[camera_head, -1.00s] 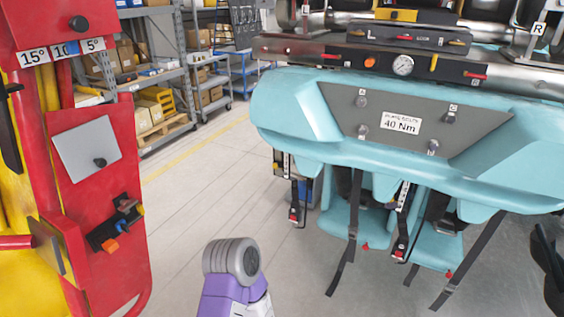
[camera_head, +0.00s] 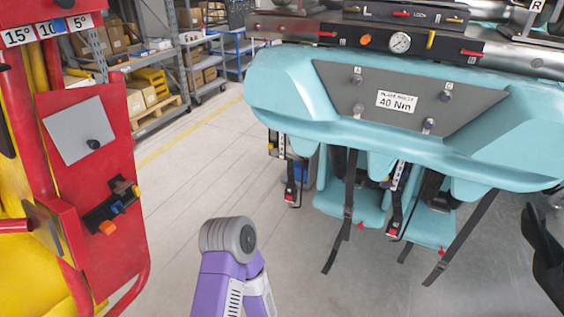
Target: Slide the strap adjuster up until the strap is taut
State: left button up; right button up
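Several dark straps hang below the teal coaster car (camera_head: 290,100). One long strap (camera_head: 343,225) hangs at the middle with a loose lower end, and another (camera_head: 465,235) slants down at the right. Shorter belts with red-ended pieces, such as the one at the left (camera_head: 290,185), hang near them. Which dark piece is the strap adjuster is too small to tell. A purple and grey arm link of mine shows at the bottom centre. A dark part, perhaps of my other arm, shows at the right edge. Neither gripper's fingers can be made out.
A red and yellow frame (camera_head: 95,180) with a grey plate and a small black, orange and blue device stands at the left. Shelves with boxes (camera_head: 190,65) stand behind. The car's panel has a gauge (camera_head: 400,42) and a "40 Nm" label. Floor between frame and car is clear.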

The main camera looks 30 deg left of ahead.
aim_at(270, 143)
jog(key=u, duration=0.5)
jog(key=i, duration=1.15)
jog(key=z, duration=0.35)
